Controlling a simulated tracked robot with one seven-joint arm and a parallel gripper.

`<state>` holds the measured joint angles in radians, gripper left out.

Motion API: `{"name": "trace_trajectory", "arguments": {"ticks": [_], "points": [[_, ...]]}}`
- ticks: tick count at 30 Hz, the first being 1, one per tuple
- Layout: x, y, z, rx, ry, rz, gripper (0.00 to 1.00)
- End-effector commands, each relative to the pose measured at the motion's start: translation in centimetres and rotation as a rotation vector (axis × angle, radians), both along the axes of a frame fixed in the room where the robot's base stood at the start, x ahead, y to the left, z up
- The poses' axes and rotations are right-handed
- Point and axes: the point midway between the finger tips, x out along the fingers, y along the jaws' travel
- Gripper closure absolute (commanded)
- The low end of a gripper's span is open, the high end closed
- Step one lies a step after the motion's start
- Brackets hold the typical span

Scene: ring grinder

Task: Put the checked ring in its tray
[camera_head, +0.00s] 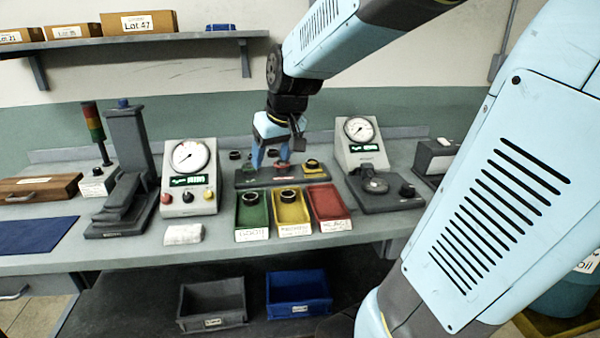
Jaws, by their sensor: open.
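Three trays stand side by side at the bench's front: green (252,222), yellow (293,214) and red (328,203). A dark ring (250,198) lies in the green tray and another dark ring (288,195) in the yellow one. The red tray looks empty. My gripper (277,158) points down, open, above a dark panel (245,180) behind the trays. A red button-like part shows between its fingers, and a dark ring on a yellow base (312,164) is just right of it. I cannot tell which ring is the checked one, and tray labels are too small to read surely.
Dial gauges stand left (190,160) and right (360,135). A dark fixture (385,195) and a small dark ring-like part (407,189) are at the right. A press (125,165) stands left. Grey (212,300) and blue (298,290) bins sit below.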

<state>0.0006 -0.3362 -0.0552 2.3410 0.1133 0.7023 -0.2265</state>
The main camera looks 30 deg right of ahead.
Motion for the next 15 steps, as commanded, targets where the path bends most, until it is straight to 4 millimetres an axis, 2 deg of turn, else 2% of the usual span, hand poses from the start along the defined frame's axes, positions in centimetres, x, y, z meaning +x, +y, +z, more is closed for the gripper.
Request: {"name": "trace_trajectory", "arguments": {"ticks": [1, 9, 15], "points": [[-1.6, 0.0, 0.7, 0.0, -0.011, -0.007, 0.35], [-9.5, 0.0, 2.4, -0.01, -0.034, -0.057, 0.35], [-13.6, -0.2, 2.6, -0.018, -0.045, -0.091, 0.35]]}}
